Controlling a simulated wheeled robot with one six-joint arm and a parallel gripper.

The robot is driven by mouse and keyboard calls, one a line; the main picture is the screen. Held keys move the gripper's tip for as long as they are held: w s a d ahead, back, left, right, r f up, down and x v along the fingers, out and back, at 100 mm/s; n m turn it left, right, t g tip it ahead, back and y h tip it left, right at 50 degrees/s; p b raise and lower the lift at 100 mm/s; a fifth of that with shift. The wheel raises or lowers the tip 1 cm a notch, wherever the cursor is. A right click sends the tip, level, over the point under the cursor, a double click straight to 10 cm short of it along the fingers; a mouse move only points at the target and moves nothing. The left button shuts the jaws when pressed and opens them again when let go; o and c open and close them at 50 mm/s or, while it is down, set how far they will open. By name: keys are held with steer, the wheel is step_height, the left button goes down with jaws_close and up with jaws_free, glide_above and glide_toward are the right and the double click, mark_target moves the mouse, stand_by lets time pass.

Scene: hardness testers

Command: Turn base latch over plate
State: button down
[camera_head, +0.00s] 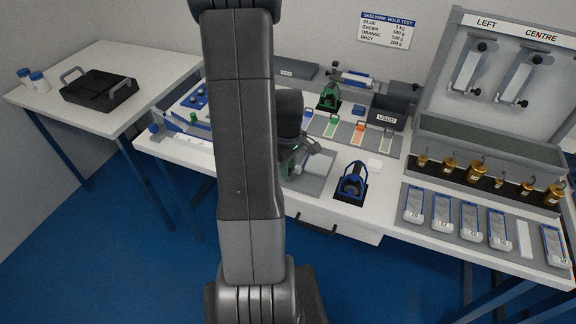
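My arm crosses the middle of the view, and its dark wrist points down over the bench. My gripper (303,152) is partly hidden behind the arm, low over a grey plate (318,184) on the bench. A small greenish device shows at the gripper, mostly covered by it and the arm. I cannot tell whether the fingers touch it or how they are set. A base latch cannot be made out at this size.
A blue tester (352,181) stands on a black base right of the plate. A green tester (329,97) stands behind. Coloured strips, a "USED" bin (389,113), brass weights (450,168) and several blue-and-white blocks (441,209) occupy the bench. A side table (137,65) stands left.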

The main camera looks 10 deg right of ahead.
steer(key=shift+m, duration=0.4)
steer(key=m+b, duration=0.1)
steer(key=m, duration=0.2)
steer(key=shift+m+b, duration=0.3)
steer(key=shift+m, duration=0.1)
steer(key=m+b, duration=0.1)
steer(key=m, duration=0.3)
steer(key=m+b, duration=0.1)
steer(key=m, duration=0.3)
steer(key=shift+m, duration=2.2)
steer(key=c, duration=1.3)
jaws_free()
steer(key=shift+o, duration=0.2)
steer(key=shift+r, duration=0.15)
